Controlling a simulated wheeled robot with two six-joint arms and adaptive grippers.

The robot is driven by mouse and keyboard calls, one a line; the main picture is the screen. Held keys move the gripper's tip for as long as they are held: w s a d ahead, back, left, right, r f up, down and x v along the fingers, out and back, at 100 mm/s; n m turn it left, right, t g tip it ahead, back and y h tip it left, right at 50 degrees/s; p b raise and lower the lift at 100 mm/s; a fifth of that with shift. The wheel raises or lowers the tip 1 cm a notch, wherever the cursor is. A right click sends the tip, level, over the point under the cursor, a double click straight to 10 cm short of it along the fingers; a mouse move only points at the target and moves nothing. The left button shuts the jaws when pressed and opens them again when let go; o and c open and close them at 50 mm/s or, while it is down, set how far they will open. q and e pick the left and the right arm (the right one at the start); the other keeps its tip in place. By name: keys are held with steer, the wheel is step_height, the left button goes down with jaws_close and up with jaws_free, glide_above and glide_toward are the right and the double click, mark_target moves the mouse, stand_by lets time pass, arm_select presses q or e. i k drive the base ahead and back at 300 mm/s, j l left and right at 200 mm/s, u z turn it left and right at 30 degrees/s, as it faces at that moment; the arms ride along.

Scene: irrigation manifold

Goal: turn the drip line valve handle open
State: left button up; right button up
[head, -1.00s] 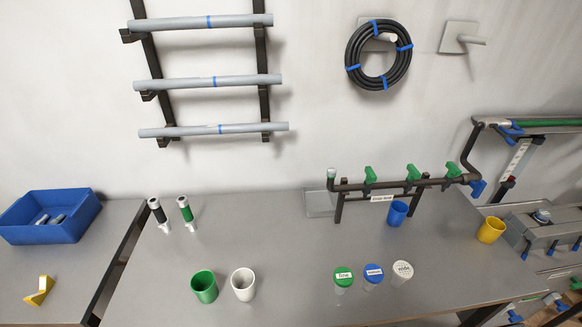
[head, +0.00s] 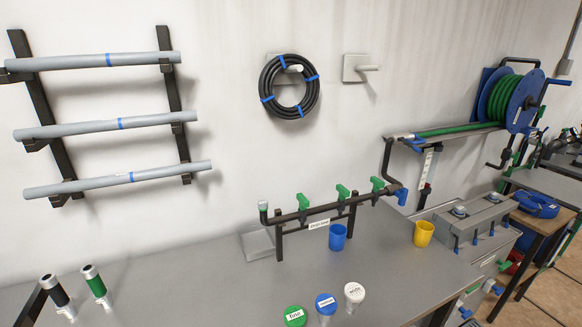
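A dark pipe manifold (head: 325,208) stands on dark legs at the back of the grey bench in the head view. It carries three green valve handles, a left one (head: 304,201), a middle one (head: 342,191) and a right one (head: 377,184). A white label (head: 319,224) hangs below the pipe, too small to read surely. I cannot tell which handle is the drip line's. A blue handle (head: 401,195) sits at the pipe's right end. Neither of my grippers is in view.
A blue cup (head: 337,236) stands just in front of the manifold, a yellow cup (head: 423,233) to its right. Three lidded jars, green (head: 295,316), blue (head: 326,303) and white (head: 354,293), stand nearer. A hose reel (head: 510,100) is at the right. The bench left of the manifold is mostly clear.

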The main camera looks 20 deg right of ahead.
mark_target(402, 195)
steer(key=z, duration=1.4)
steer(key=i+l, duration=0.1)
steer(key=l, duration=0.35)
steer(key=i+l, duration=0.1)
steer(key=l, duration=0.35)
steer(key=i+l, duration=0.1)
steer(key=l, duration=0.35)
